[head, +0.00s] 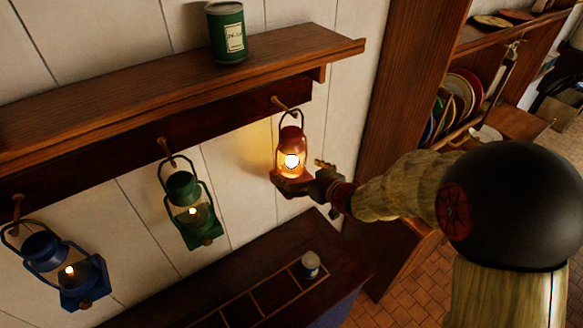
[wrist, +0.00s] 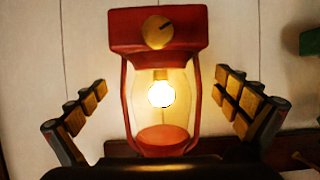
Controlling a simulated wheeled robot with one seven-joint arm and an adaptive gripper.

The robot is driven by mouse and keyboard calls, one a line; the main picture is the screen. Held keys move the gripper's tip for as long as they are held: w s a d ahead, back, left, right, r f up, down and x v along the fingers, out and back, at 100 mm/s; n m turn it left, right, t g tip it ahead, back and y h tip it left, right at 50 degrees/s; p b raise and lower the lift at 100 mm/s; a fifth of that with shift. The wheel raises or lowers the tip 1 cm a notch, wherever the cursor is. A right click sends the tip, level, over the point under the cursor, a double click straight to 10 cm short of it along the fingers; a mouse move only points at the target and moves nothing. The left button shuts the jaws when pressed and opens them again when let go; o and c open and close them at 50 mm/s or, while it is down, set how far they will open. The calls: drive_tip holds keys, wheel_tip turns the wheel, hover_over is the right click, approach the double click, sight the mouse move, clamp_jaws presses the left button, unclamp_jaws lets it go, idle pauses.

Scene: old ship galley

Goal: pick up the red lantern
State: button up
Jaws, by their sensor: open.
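The red lantern (head: 291,150) hangs by its wire handle from a wooden peg (head: 280,103) on the wall rail, its lamp lit. In the wrist view the red lantern (wrist: 158,28) appears upside down, with its glass and glowing bulb in the middle. My gripper (head: 308,180) is at the lantern's lower part, reaching in from the right. In the wrist view my gripper (wrist: 160,88) is open, one finger on each side of the lantern, with visible gaps between the pads and the glass.
A green lantern (head: 184,207) and a blue lantern (head: 67,265) hang further left. A green can (head: 226,32) stands on the wooden shelf (head: 130,82) above. Below, a small can (head: 310,265) stands on a dark divided counter (head: 345,265). A plate rack is at right.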

drive_tip(key=x, duration=0.4)
drive_tip(key=shift+s, duration=0.1)
drive_tip(key=shift+c, duration=0.7)
drive_tip(key=c, duration=1.8)
drive_tip(key=shift+o, duration=0.2)
drive_tip(key=shift+r, duration=0.15)
